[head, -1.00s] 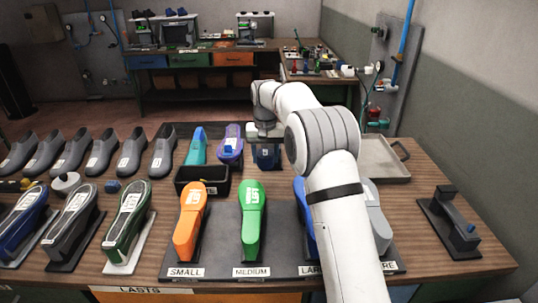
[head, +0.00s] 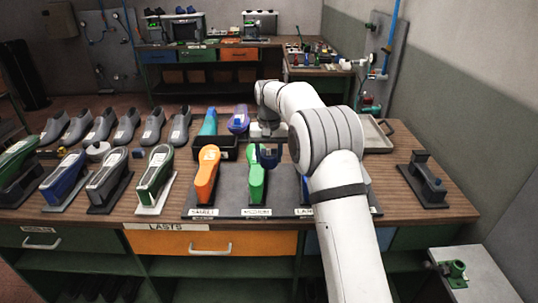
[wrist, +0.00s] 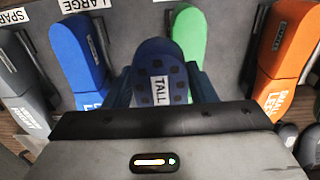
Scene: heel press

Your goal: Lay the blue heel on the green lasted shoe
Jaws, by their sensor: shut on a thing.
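The green lasted shoe (head: 257,186) lies on the dark board above the medium label, between an orange one and a blue one. It also shows in the wrist view (wrist: 188,35), partly hidden behind the heel. My gripper (head: 268,150) is shut on the blue heel (head: 268,161), which is dark blue with a white TALL label in the wrist view (wrist: 160,72). The gripper's fingers (wrist: 162,95) flank the heel.
The orange shoe (head: 206,174) and the blue shoe (wrist: 77,52) stand close on either side. A black bin (head: 217,153) is behind. A grey tray (head: 377,140) is at the back right, and a black press-like fixture (head: 428,184) at the right.

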